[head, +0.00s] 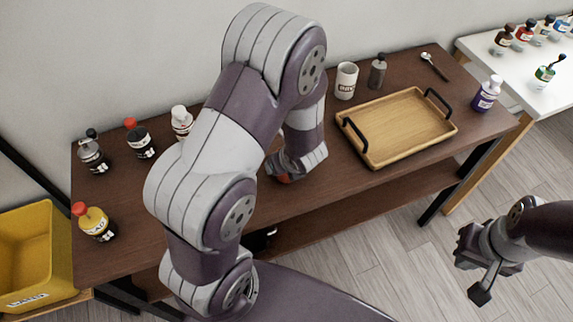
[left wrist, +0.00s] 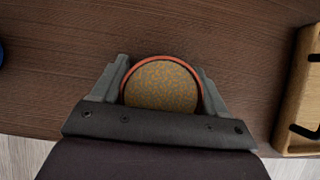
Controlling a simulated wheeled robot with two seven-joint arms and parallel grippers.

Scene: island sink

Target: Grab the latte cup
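The latte cup (left wrist: 160,85) shows in the left wrist view as a round orange-red rim around a brown, speckled top. My left gripper (left wrist: 161,72) has one finger on each side of it, with no clear gap between fingers and rim. In the head view only a small red part of the cup (head: 284,178) shows under my left gripper (head: 290,172), low at the dark table. My left arm hides much of the table there. My right gripper (head: 480,285) hangs over the floor at the right, away from the table; its finger opening is not clear.
A wooden tray (head: 372,163) with black handles lies right of the cup. A white mug (head: 346,81), a grey bottle (head: 378,72) and a spoon (head: 434,66) stand or lie behind it. Several bottles stand at left, including a yellow one (head: 93,222). A purple bottle (head: 487,94) stands at right.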

